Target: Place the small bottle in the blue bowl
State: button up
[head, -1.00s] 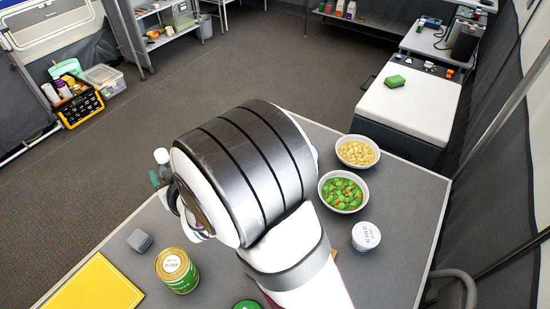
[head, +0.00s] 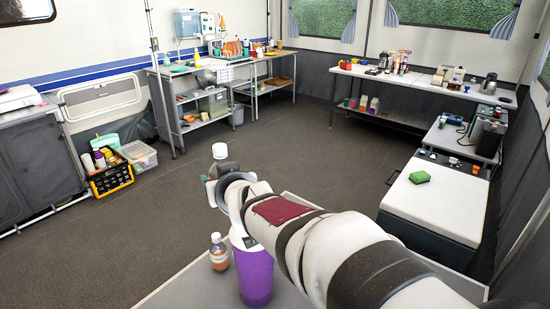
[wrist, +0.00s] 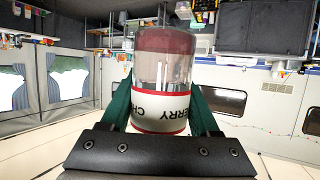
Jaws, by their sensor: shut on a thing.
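My gripper (wrist: 160,90) is shut on a small bottle (wrist: 160,68), its dark green fingers on either side of it. The bottle is clear with dark red at one end and a white, red-edged label partly reading "CHERRY". In the head view, my gripper (head: 222,170) is raised beyond the table at centre left, and the white end of the held bottle (head: 219,150) shows above it. The blue bowl is not in view now.
A bottle of amber liquid with a white cap (head: 218,252) and a large purple container (head: 256,277) stand on the grey table (head: 185,286) below my arm. My arm hides much of the table. A low cabinet with a green sponge (head: 420,177) is at right.

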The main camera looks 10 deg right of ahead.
jog(key=w+d+r+m+h, duration=0.1)
jog(key=w+d, duration=0.1)
jog(key=d, duration=0.6)
jog(key=w+d+m+h, duration=0.1)
jog(key=w+d, duration=0.1)
jog(key=d, duration=0.7)
jog(key=s+d+f+m+h, duration=0.1)
jog(key=s+d+f, duration=0.1)
jog(key=d, duration=0.6)
jog(key=s+d+f+m+h, duration=0.1)
jog(key=d, duration=0.6)
notch_tip(320, 180, down, 18)
jog(key=shift+t, duration=0.3)
jog(key=w+a+f, duration=0.2)
jog(key=a+f, duration=0.1)
jog(key=w+a+f, duration=0.2)
jog(key=a+f, duration=0.1)
jog(key=w+a+f, duration=0.3)
jog(key=f, duration=0.1)
jog(key=shift+w+a, duration=0.1)
jog(key=shift+f, duration=0.35)
jog(key=shift+f, duration=0.3)
